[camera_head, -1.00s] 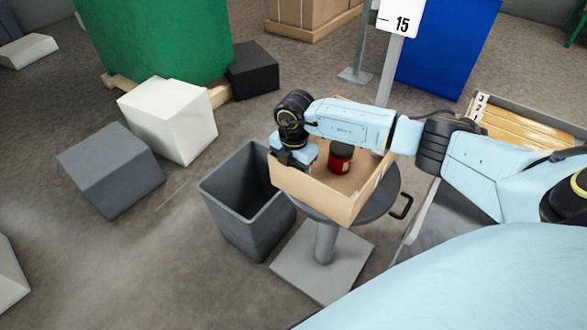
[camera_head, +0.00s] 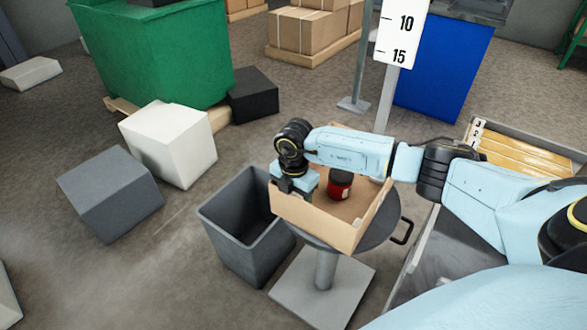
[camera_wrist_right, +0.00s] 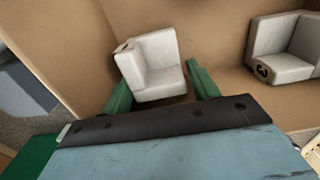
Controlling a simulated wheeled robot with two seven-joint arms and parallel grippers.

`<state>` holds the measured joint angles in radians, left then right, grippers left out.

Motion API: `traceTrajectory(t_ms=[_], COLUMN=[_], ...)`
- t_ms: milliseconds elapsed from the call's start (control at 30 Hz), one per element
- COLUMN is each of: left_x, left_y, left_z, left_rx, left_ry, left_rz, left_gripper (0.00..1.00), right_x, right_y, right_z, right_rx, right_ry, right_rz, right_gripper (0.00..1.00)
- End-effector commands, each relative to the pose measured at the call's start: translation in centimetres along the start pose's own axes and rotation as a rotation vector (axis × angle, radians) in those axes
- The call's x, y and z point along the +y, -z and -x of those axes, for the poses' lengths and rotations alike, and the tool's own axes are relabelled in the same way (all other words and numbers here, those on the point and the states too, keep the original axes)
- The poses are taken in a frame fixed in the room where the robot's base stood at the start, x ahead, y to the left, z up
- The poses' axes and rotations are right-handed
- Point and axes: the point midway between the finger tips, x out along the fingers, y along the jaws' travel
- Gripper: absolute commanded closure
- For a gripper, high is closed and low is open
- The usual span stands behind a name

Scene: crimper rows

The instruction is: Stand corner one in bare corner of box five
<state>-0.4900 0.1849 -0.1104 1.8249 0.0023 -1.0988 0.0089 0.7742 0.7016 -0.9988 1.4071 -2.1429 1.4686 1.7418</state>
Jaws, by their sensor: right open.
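The cardboard box (camera_head: 345,238), open on top, stands on a round stool. My right gripper (camera_head: 295,190) is over its left end inside the walls. In the right wrist view a white L-shaped corner piece (camera_wrist_right: 158,68) stands upright where two box walls meet; its mark is too small to read. The open green fingers of the right gripper (camera_wrist_right: 160,88) are on either side of it, with gaps showing. A second white corner piece (camera_wrist_right: 285,62), marked 3, stands at the right in the box. In the head view my gripper hides the pieces. My left gripper is not in view.
A red jar with a black lid (camera_head: 340,186) stands in the box. The round grey stool (camera_head: 382,232) has a side handle. A grey bin (camera_head: 245,235) stands just left. A tray with yellow rows (camera_head: 520,155) is at right. White, grey and black blocks lie on the floor.

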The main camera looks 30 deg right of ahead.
Motion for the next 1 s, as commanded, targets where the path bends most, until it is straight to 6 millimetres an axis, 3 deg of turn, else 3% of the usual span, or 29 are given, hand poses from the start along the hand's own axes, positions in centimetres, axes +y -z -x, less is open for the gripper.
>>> traceTrajectory(t_ms=[300, 600, 800, 1000], left_x=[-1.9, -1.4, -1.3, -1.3], left_y=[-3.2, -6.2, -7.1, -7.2], left_z=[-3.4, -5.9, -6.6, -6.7], left_rx=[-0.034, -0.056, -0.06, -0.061], left_ry=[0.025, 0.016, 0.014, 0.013], left_rz=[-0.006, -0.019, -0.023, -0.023], left_gripper=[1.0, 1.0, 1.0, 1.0], right_x=[-0.1, 0.1, 0.1, 0.1], right_y=[0.1, -0.1, -0.1, -0.1], right_z=[6.4, 11.6, 13.1, 13.3], right_rx=[-0.001, -0.005, -0.006, -0.006], right_ry=[-0.013, -0.027, -0.03, -0.03], right_rz=[0.0, -0.005, -0.007, -0.007], right_gripper=[0.21, 0.21, 0.21, 0.21])
